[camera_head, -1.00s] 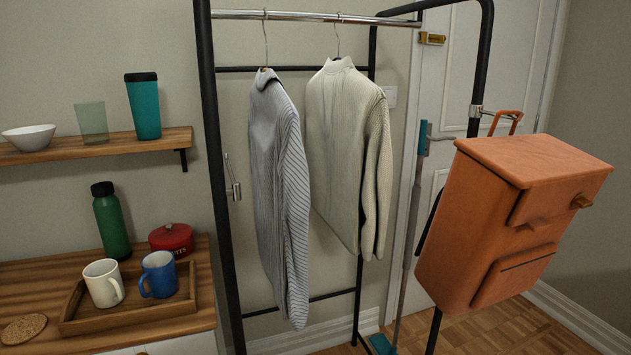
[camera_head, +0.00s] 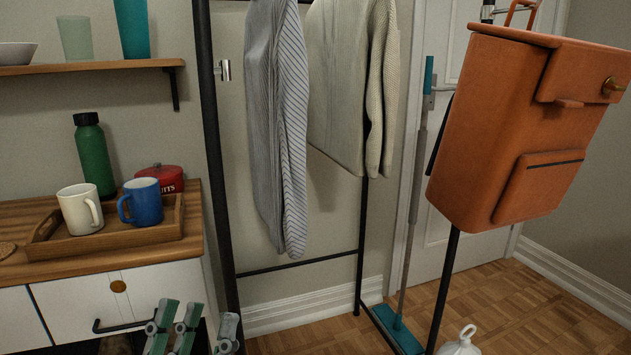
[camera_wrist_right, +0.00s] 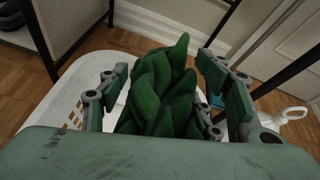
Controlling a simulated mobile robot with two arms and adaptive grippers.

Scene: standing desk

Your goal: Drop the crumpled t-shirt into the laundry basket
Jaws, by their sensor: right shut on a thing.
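The crumpled t-shirt (camera_wrist_right: 158,98) is dark green and bunched up in the right wrist view. My right gripper (camera_wrist_right: 165,100) is shut on it, with a finger on each side. The white laundry basket (camera_wrist_right: 75,84), with slots in its wall, lies below and behind the t-shirt; the gripper and cloth hide much of it. I cannot tell how far the t-shirt is above the basket. In the head view my left gripper (camera_head: 188,328) shows at the bottom edge, in front of the drawers, its fingers apart and empty. The t-shirt and basket are out of the head view.
A black clothes rack (camera_head: 218,190) holds a striped sweater (camera_head: 277,130) and a cream sweater (camera_head: 345,90). An orange backpack (camera_head: 515,130) hangs at its right. A mop (camera_head: 405,220) leans behind. A white object (camera_head: 460,343) is on the floor. Mugs stand on a wooden tray (camera_head: 110,243).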

